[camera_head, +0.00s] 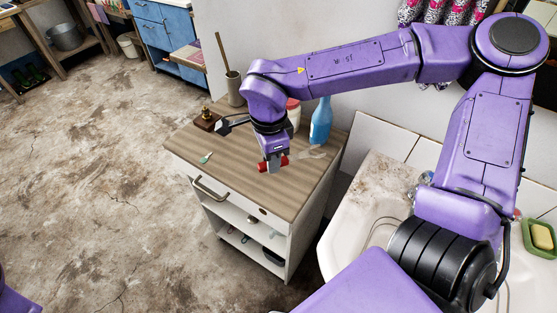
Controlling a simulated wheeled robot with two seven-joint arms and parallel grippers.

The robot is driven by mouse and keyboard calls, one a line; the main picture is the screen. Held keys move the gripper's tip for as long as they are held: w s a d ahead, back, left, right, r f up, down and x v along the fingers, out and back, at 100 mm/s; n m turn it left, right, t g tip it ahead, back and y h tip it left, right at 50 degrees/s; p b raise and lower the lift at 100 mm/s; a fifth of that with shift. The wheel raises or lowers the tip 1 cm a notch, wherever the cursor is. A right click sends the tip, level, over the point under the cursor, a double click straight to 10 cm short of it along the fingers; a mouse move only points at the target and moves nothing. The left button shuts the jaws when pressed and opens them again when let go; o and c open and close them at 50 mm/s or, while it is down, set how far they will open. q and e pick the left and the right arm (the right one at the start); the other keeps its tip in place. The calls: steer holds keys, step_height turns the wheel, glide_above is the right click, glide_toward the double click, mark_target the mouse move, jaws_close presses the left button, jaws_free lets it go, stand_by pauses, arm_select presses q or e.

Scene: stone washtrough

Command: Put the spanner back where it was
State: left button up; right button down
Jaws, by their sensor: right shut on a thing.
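My right gripper (272,164) is over the wooden top of the white cabinet (245,150), pointing down. It is shut on a red-handled tool (284,161). A pale, flat, widening part (312,152) shows to the right of the handle and seems to belong to the tool. I cannot tell whether this tool is the spanner, or whether it touches the top. I see no other clear spanner; small dark items on the cabinet's open shelves (238,229) are too small to name. My left gripper is not in view.
On the cabinet top stand a blue bottle (321,122), a red-lidded white jar (294,110), a grey pot with a stick (234,88) and a brown grinder-like box (207,120). A small teal-and-white item (206,158) lies near the left edge. A pale basin (345,245) is at right.

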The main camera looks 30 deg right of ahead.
steer(key=m, duration=0.4)
steer(key=shift+s+d+r, duration=0.1)
steer(key=shift+d, duration=0.2)
steer(key=m, duration=0.3)
steer(key=shift+d, duration=0.15)
steer(key=w+d+f+m+p, duration=0.1)
steer(key=w+f+m, duration=0.1)
steer(key=w, duration=0.1)
steer(key=w+d+f+m+p, duration=0.1)
steer(key=w+f+m, duration=0.2)
steer(key=w+d+f+m+p, duration=0.2)
steer(key=w+f+m, duration=0.1)
steer(key=w, duration=0.1)
steer(key=shift+f, duration=0.15)
step_height(320, 180, down, 4)
steer(key=shift+w+r+p, duration=0.15)
steer(key=shift+r+p, duration=0.05)
steer(key=shift+p, duration=0.15)
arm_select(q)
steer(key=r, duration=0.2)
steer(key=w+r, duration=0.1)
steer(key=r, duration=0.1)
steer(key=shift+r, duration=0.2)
arm_select(e)
steer(key=shift+f, duration=0.1)
